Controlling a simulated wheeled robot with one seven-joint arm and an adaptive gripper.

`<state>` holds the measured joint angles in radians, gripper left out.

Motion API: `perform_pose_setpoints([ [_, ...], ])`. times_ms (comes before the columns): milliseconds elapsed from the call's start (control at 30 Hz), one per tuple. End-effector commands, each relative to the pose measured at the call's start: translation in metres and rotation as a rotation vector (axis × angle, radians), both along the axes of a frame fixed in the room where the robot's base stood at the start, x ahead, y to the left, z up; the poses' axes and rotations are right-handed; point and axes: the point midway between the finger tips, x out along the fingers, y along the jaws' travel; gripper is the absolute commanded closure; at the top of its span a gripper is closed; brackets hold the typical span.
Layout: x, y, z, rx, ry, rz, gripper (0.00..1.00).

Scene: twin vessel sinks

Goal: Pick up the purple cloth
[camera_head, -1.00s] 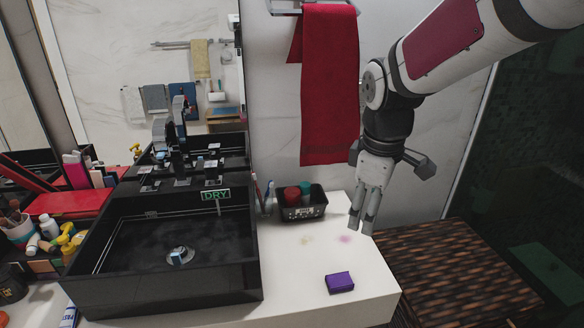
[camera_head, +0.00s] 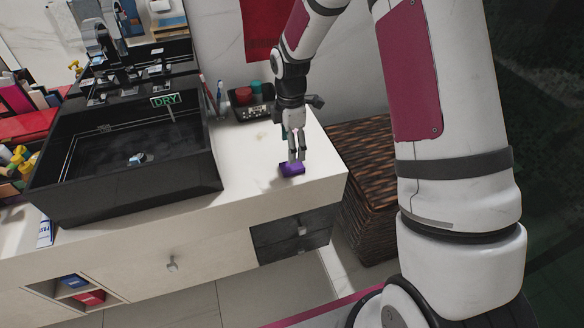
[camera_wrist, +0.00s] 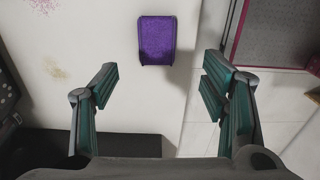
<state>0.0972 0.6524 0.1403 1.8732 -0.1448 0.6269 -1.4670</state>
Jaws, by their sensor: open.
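The purple cloth (camera_head: 291,170) is a small folded block on the white countertop, near its front right edge. In the wrist view the cloth (camera_wrist: 157,40) lies ahead of the fingers, roughly midway between them and beyond their tips. My gripper (camera_head: 297,155) points down over the cloth in the head view, partly overlapping its far side. In the wrist view my gripper (camera_wrist: 162,85) has its fingers wide apart with nothing between them. I cannot tell the exact height of the fingertips above the counter.
A black vessel sink (camera_head: 130,150) with a DRY sign (camera_head: 165,98) stands left on the counter (camera_head: 245,192). A black basket (camera_head: 252,110) is behind the gripper. A wicker hamper (camera_head: 372,165) stands right of the counter. Drawers (camera_head: 290,238) lie below.

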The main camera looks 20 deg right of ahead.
Motion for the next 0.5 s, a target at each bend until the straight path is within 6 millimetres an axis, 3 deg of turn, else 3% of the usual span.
perform_pose_setpoints([
  [100,0.0,0.0,-0.019,0.0,0.002,0.0,0.33],
  [367,0.0,-0.001,-0.037,0.0,0.001,-0.001,0.33],
  [500,0.003,-0.004,-0.056,-0.001,0.002,0.0,0.33],
])
